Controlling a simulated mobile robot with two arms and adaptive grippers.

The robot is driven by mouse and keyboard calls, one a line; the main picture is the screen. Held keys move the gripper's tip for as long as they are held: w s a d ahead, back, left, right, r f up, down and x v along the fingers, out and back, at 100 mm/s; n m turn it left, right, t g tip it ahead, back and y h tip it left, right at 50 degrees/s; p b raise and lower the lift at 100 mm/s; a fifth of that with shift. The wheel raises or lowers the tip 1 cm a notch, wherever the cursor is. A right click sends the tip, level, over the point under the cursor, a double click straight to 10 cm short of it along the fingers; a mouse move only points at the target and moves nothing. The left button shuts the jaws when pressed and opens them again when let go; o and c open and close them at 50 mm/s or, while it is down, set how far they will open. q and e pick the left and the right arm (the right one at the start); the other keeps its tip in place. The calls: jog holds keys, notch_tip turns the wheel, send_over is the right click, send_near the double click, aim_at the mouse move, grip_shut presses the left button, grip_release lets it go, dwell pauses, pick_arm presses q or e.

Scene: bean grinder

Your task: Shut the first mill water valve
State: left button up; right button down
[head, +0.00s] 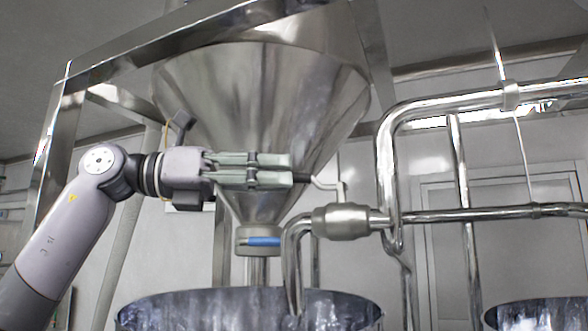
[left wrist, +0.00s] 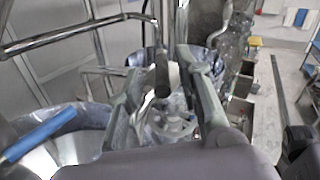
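The water valve (head: 341,220) is a rounded steel body on a pipe above the first mill's vessel. Its bent thin lever (head: 328,186) rises from the body and runs left, with a dark grip toward my fingers. My left gripper (head: 298,172) comes in from the left, level with that grip. In the left wrist view the dark grip (left wrist: 161,68) lies between the two spread fingers of the left gripper (left wrist: 160,68), with gaps beside it. Whether a finger touches it I cannot tell. My right gripper is not in view.
A large steel hopper (head: 255,100) stands behind my left gripper, with a blue handle (head: 263,241) at its outlet. The open vessel (head: 150,314) is below, and another vessel (head: 540,314) is at the right. Steel pipes (head: 386,160) stand right of the valve.

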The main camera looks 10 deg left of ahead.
pick_arm(q)
jog(key=shift+p+x, duration=0.3)
jog(key=shift+x, duration=0.75)
jog(key=shift+s+d+r, duration=0.1)
jog(key=shift+d, duration=0.25)
jog(key=shift+w+d, duration=0.25)
jog(key=shift+s+a, duration=0.1)
jog(key=shift+s, duration=0.05)
jog(key=shift+c, duration=2.5)
grip_shut()
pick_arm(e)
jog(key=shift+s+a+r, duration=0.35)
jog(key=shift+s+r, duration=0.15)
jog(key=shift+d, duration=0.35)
